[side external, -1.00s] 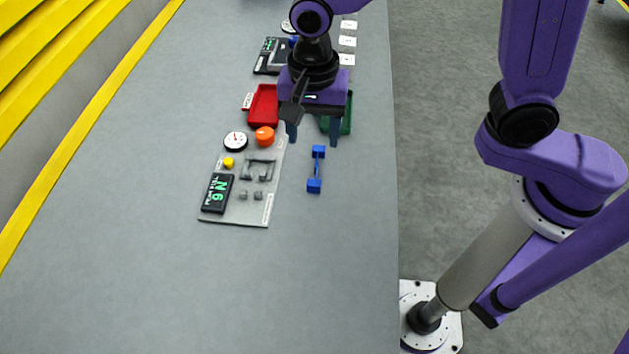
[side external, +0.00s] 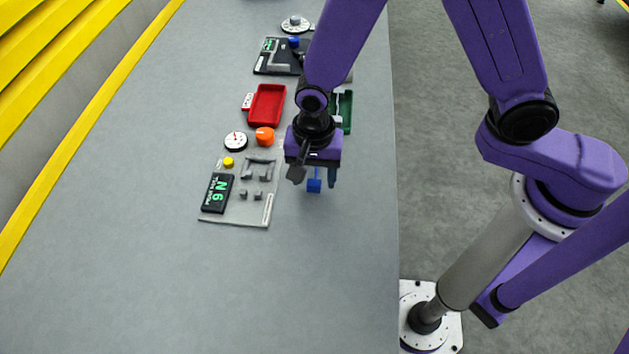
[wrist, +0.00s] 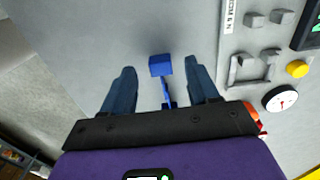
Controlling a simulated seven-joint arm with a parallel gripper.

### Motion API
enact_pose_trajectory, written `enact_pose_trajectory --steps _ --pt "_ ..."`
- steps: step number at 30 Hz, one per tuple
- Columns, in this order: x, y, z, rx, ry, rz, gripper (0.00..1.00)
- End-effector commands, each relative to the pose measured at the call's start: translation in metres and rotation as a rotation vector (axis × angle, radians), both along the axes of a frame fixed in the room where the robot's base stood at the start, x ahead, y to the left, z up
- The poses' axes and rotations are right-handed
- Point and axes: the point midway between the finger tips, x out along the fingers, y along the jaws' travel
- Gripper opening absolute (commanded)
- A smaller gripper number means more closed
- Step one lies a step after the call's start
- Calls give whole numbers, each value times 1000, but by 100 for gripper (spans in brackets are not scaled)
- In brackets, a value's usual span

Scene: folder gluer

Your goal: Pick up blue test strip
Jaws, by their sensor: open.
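The blue test strip (side external: 314,185) lies on the grey table, right of the grey test panel. In the side external view my gripper (side external: 315,183) is over it and hides most of it, leaving one blue end block showing. In the wrist view the strip (wrist: 161,66) lies between my two open fingers (wrist: 162,78), with a block at its far end and a thin bar running back toward the gripper body. The fingers stand apart from the strip on both sides. I cannot tell how high the fingertips are above the table.
The grey test panel (side external: 235,215) has a display reading N 6, a dial (side external: 235,141), an orange knob (side external: 265,136) and a yellow button (side external: 228,162). Behind are a red tray (side external: 254,106) and a partly hidden green tray (side external: 346,110). The front of the table is clear.

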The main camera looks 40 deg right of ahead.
Motion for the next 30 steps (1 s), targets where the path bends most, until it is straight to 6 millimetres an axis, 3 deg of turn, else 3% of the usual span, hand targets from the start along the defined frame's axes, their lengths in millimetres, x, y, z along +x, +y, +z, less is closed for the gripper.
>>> enact_pose_trajectory --steps 6,15,21,30 --pt "0 0 -20 -1 1 0 60" --pt "0 0 -22 1 -1 -1 60" --pt "0 0 -22 0 0 0 0" --pt "0 0 -20 1 -1 0 0"
